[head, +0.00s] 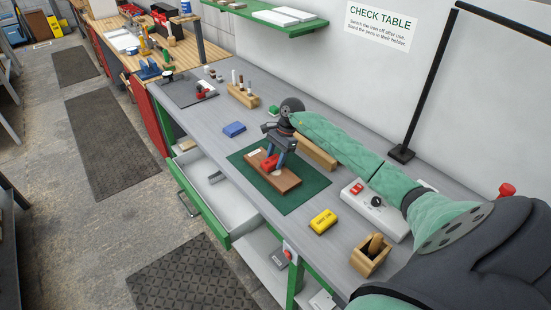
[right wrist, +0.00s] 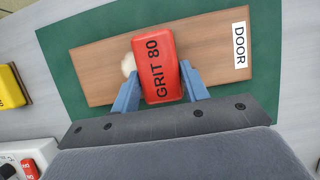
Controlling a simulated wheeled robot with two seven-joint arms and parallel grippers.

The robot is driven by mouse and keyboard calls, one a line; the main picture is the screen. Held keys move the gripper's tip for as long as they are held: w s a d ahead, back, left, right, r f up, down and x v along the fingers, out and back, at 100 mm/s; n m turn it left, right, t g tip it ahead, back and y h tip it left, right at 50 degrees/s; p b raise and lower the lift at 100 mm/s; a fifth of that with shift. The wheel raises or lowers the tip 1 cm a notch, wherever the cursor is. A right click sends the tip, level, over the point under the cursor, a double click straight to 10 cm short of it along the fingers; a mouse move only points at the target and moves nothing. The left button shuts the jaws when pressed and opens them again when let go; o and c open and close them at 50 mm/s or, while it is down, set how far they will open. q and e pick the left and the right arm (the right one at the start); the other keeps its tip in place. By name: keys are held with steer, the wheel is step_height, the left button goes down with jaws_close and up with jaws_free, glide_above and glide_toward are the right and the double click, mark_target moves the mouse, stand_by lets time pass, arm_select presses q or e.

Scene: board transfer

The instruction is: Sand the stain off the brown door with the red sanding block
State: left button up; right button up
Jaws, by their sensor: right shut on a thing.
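The brown door (head: 286,183) lies flat on a green mat (head: 315,181) on the bench. It also shows in the right wrist view (right wrist: 100,70), with a white DOOR label at its right end. My right gripper (head: 273,160) is shut on the red sanding block (right wrist: 160,68), marked GRIT 80, with a blue finger on each side. The block is over the door, seemingly at its surface; exact contact is unclear. A pale stain (right wrist: 128,65) shows at the block's left edge, partly hidden by it. My left gripper is not in view.
A yellow block (head: 323,221) lies right of the mat, a blue block (head: 234,129) left of it. A wooden bar (head: 316,152) lies behind the mat. A switch box (head: 372,204) and wooden holder (head: 369,256) stand to the right. An open drawer (head: 215,200) juts out in front.

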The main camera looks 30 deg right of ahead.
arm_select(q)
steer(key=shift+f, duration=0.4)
arm_select(e)
steer(key=shift+s+f, duration=0.15)
steer(key=shift+f, duration=0.2)
